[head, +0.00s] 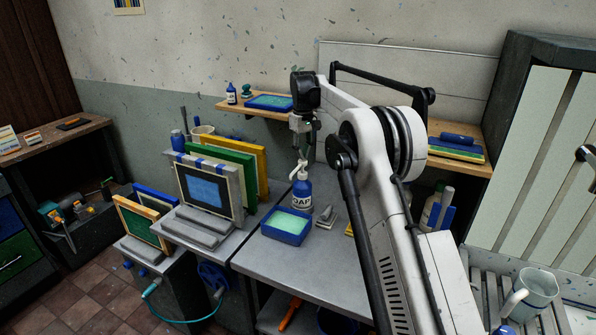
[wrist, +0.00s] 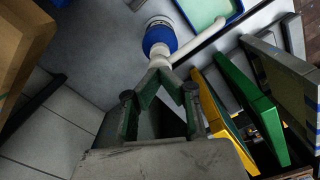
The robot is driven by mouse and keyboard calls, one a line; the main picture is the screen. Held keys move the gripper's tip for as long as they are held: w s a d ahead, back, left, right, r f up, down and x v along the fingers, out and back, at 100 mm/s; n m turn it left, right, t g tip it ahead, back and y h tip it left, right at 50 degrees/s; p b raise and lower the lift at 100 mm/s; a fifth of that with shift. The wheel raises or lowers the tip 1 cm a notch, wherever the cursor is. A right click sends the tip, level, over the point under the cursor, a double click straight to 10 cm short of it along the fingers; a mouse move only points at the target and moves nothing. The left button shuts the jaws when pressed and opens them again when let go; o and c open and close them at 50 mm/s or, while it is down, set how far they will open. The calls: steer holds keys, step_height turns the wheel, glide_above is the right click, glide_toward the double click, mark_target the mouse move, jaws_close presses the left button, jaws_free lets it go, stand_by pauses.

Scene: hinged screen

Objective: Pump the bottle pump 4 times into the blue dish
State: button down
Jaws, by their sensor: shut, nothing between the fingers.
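The blue soap bottle (head: 302,192) stands upright on the grey bench, with a white pump on top. Its label partly reads "OAP". The blue dish (head: 286,227), with a pale green inside, sits in front of the bottle. In the wrist view the bottle (wrist: 160,38) is at the top centre. The pump's white spout (wrist: 203,37) points up and right toward the dish (wrist: 238,12), which is cut by the frame edge. My gripper (head: 303,151) is shut and empty, right above the pump head. In the wrist view its fingertips (wrist: 160,74) meet at the pump head; I cannot tell whether they touch.
A framed screen (head: 207,188) and yellow and green panels (head: 237,165) stand left of the bottle. A small grey object (head: 326,216) lies right of the dish. A wooden shelf (head: 240,108) with a blue tray (head: 268,102) is on the wall behind.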

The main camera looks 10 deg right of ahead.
steer(key=shift+f+b, duration=0.75)
steer(key=shift+f, duration=0.65)
steer(key=shift+r, duration=0.15)
steer(key=shift+r+p, duration=1.65)
steer(key=shift+r, duration=1.3)
steer(key=shift+f, duration=0.2)
